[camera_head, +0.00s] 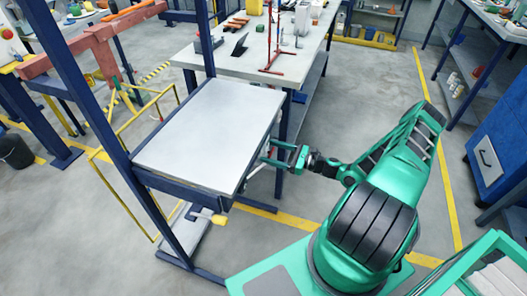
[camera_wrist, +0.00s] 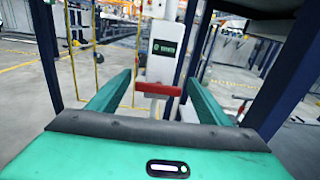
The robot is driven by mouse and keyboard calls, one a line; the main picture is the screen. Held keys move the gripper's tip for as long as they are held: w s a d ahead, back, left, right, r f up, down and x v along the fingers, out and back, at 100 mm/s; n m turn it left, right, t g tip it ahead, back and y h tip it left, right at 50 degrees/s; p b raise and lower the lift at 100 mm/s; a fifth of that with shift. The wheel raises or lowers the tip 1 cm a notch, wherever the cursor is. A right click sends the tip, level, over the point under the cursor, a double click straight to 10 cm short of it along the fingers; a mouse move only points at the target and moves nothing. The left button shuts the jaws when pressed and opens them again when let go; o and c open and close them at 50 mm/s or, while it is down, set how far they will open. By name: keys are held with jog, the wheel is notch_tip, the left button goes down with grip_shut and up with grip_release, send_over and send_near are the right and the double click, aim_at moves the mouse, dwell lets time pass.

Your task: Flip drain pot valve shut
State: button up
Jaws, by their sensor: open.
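My gripper (camera_head: 270,153) is open and points left at the right side of the grey-topped rack, at or just below its top. In the wrist view my gripper (camera_wrist: 159,80) has its two green fingers spread wide with nothing held. A red crossbar handle (camera_wrist: 158,90) shows between the fingers, in front of a pale grey box (camera_wrist: 164,55) with a dark label. I take the red handle to be the valve's lever, though I cannot be sure. It looks crosswise and apart from both fingers. In the head view the valve is hidden by the rack.
The rack's flat grey top (camera_head: 210,130) and its dark blue posts stand close to my gripper. A workbench with tools (camera_head: 265,55) stands behind. A blue cabinet (camera_head: 490,150) is at the right; the floor between is clear.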

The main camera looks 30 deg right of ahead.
jog(key=v, duration=0.6)
jog(key=shift+s+d, duration=0.25)
jog(key=s+a+r+n+g+h, duration=0.2)
jog(key=s+r+n+g+h, duration=0.4)
jog(key=s+r+n, duration=0.4)
jog(key=s+a+r+n+g+h, duration=0.2)
jog(key=s+r+n+g+h, duration=0.3)
jog(key=s+r+n, duration=0.6)
jog(key=shift+s+r+g+h, duration=0.2)
jog(key=shift+s+r+g, duration=0.4)
jog(key=shift+s+r, duration=2.5)
jog(key=shift+s+r+g+h, duration=0.2)
jog(key=shift+s+r+g, duration=0.4)
jog(key=shift+s+r, duration=2.45)
